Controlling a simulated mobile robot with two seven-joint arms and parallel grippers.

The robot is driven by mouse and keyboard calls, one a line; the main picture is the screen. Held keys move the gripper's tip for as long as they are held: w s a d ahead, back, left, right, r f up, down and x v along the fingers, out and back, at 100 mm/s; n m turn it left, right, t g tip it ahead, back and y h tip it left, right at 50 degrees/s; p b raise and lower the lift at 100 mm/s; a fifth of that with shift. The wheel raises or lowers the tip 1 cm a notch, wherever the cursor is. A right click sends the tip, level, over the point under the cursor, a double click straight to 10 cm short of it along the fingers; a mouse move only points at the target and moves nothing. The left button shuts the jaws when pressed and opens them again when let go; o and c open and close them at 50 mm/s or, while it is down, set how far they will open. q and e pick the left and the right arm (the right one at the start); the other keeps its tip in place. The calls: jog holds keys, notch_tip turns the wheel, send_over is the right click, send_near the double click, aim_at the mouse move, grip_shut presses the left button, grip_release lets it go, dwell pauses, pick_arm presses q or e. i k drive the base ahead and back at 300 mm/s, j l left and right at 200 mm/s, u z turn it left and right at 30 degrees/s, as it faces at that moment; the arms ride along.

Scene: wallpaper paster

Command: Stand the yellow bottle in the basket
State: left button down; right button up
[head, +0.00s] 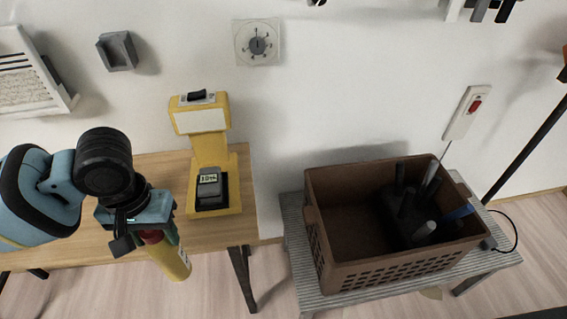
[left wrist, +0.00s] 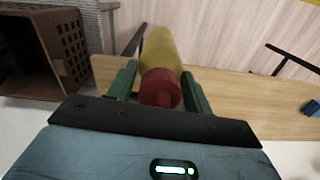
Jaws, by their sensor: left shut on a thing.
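The yellow bottle (head: 170,260) has a red cap and hangs below my left gripper (head: 147,236), tilted a little, in front of the wooden table's edge. In the left wrist view the bottle (left wrist: 161,50) sits between the green fingers of the left gripper (left wrist: 160,88), which is shut on it around the red cap end. The brown basket (head: 385,272) stands on a grey ridged bench to the right, apart from the bottle. It also shows in the left wrist view (left wrist: 72,45). My right gripper is not in view.
The basket holds a dark object with several grey upright parts (head: 405,205) on its right side; its left side is empty. A yellow device (head: 208,150) stands on the wooden table (head: 165,170). A gap separates the table from the grey bench (head: 300,250).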

aim_at(345, 243)
jog(key=l+z, duration=0.1)
jog(key=l, duration=0.45)
jog(key=i+l+z, duration=0.15)
jog(key=l, duration=0.35)
jog(key=l+z, duration=0.1)
jog(key=l, duration=0.4)
jog(key=i, duration=0.05)
